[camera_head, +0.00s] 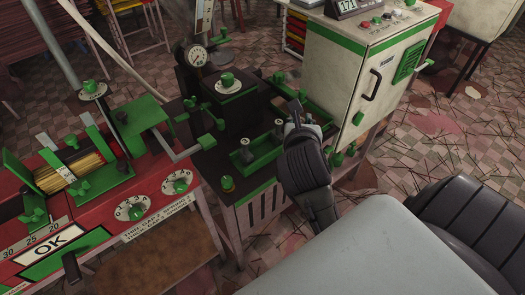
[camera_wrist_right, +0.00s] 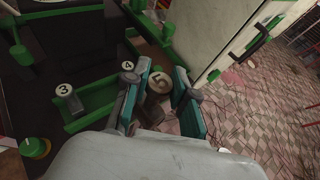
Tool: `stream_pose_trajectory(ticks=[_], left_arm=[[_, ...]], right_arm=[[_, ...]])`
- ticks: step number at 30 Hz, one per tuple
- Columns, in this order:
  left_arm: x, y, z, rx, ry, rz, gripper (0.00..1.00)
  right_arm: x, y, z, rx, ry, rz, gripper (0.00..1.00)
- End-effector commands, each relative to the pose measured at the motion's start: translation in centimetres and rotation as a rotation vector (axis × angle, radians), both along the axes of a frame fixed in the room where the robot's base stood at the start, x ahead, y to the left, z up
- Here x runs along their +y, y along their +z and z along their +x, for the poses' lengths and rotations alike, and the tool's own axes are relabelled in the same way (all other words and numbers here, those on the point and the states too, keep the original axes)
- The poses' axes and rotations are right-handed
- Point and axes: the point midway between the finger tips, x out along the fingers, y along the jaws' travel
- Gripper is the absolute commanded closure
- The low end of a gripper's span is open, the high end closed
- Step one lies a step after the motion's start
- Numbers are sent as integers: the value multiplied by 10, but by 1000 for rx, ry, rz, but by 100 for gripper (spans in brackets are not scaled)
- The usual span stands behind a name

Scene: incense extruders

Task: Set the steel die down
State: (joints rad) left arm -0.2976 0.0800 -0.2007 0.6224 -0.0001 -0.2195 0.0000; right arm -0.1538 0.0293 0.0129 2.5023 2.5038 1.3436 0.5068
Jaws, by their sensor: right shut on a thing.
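My right gripper (camera_wrist_right: 160,98) is shut on the steel die (camera_wrist_right: 158,82), a round piece with a dark 5 on its pale end face. In the head view my right gripper (camera_head: 299,118) is above the right part of the dark bench top, and the die in it cannot be made out there. Two similar dies, marked 3 (camera_wrist_right: 64,90) and 4 (camera_wrist_right: 128,66), stand in a green tray (camera_wrist_right: 90,115) left of the gripper. In the head view these show as small grey posts (camera_head: 246,152). My left gripper is not in view.
A cream cabinet (camera_head: 345,75) with green trim stands close right of the bench. A red machine (camera_head: 150,190) with dials and a bundle of sticks is at the left. A dial gauge (camera_head: 196,56) stands behind. Patterned floor lies open at the right.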

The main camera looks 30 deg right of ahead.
Motion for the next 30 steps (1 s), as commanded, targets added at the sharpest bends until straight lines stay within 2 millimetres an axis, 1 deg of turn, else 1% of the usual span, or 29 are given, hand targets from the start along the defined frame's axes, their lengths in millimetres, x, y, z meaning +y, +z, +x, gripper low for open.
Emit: stream_pose_trajectory(ticks=[1, 4, 5, 6, 12, 15, 18, 22, 27, 30], left_arm=[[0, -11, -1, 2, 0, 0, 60], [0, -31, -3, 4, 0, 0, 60], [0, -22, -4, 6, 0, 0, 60], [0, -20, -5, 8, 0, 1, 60], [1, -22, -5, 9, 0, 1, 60], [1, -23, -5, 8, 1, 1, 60], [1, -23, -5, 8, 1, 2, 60], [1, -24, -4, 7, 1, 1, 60], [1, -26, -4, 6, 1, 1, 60], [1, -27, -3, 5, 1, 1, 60]], right_arm=[[1, -8, 6, -6, 1, -1, 100], [5, -21, 24, -8, 1, -2, 100], [7, -18, 30, -2, 0, -2, 100], [10, -23, 39, 1, 1, -3, 100], [22, -49, 81, 0, 1, -3, 100], [26, -59, 96, -1, 0, -4, 100], [29, -64, 106, -2, 0, -3, 100], [30, -72, 109, 0, 0, -3, 100], [30, -97, 109, 2, 0, -5, 100], [30, -106, 109, 0, 0, -3, 100]])
